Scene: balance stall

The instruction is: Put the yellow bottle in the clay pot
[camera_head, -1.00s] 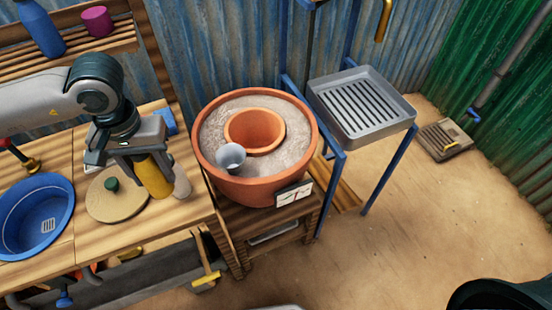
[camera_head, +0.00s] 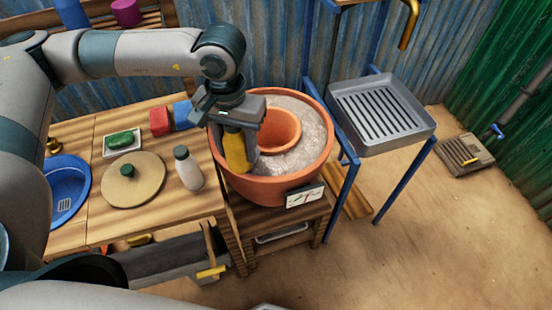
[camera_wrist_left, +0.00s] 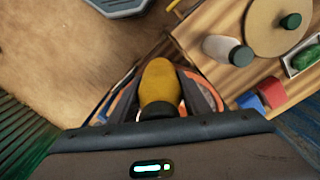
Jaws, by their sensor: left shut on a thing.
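My left gripper (camera_head: 236,128) is shut on the yellow bottle (camera_head: 236,151) and holds it upright over the left part of the big clay pot (camera_head: 262,190). In the left wrist view the bottle (camera_wrist_left: 159,85) sits between the fingers, with the pot's orange rim (camera_wrist_left: 207,88) partly showing behind. The large clay pot holds grey sandy filling (camera_head: 306,150) and a smaller clay pot (camera_head: 281,130) in its middle. The gripper and bottle hide the left part of both pots. I cannot tell whether the bottle touches the filling. My right gripper is not in view.
A white bottle (camera_head: 188,170) stands on the wooden table (camera_head: 95,228) beside a round board (camera_head: 148,187). A blue basin (camera_head: 75,180), red block (camera_head: 159,122) and blue block (camera_head: 182,115) are also there. A grey grated tray (camera_head: 420,112) on a blue frame stands right of the pot.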

